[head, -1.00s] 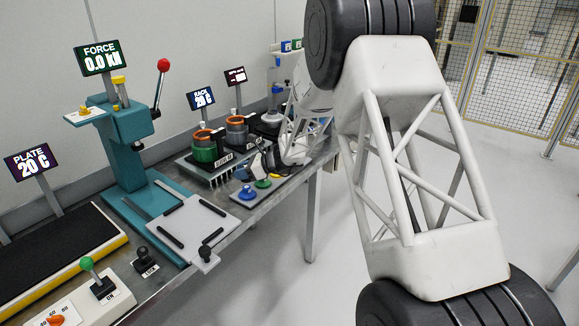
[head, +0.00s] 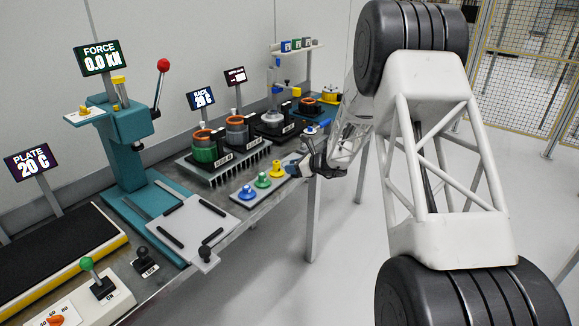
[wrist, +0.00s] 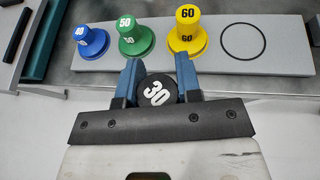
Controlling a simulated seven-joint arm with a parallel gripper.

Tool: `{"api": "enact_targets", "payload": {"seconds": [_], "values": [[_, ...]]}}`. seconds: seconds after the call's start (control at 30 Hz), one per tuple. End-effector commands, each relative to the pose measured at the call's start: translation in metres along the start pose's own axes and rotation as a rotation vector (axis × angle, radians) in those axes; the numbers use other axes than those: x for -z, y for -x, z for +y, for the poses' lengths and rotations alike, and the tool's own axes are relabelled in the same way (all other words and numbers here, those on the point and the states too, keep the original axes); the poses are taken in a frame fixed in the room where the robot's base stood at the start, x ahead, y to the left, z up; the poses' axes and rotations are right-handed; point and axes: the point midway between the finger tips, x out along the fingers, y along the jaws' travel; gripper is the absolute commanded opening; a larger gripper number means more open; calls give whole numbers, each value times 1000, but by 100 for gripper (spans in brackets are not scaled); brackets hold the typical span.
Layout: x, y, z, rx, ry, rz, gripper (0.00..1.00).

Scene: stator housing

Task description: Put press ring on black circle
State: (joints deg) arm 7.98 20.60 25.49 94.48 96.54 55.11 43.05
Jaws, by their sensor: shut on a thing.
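My gripper (wrist: 157,90) is shut on a black press ring (wrist: 156,95) marked 30, held between its blue fingers in the wrist view. The black circle (wrist: 243,25) is a thin outline at the right end of a grey tray (wrist: 293,55), to the right of the yellow ring, with nothing on it. The held ring is in front of the tray, below and left of the circle in the picture. In the head view my gripper (head: 302,168) is at the tray's right end; the circle cannot be made out there.
On the tray stand a blue ring (wrist: 90,40) marked 40, a green ring (wrist: 134,38) marked 50 and a yellow ring (wrist: 187,32) marked 60. The teal press (head: 125,135) and a rack (head: 225,165) with coil-like parts stand on the bench. Open floor lies right.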

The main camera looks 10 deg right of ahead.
Motion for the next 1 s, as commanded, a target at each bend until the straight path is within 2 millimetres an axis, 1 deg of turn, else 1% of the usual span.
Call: {"api": "enact_targets", "payload": {"seconds": [0.27,0.47,1.0], "values": [[-1,-1,-2,-1,1,0,0],[-2,-10,-12,-1,0,0,0],[-12,-51,-67,-1,1,0,0]]}}
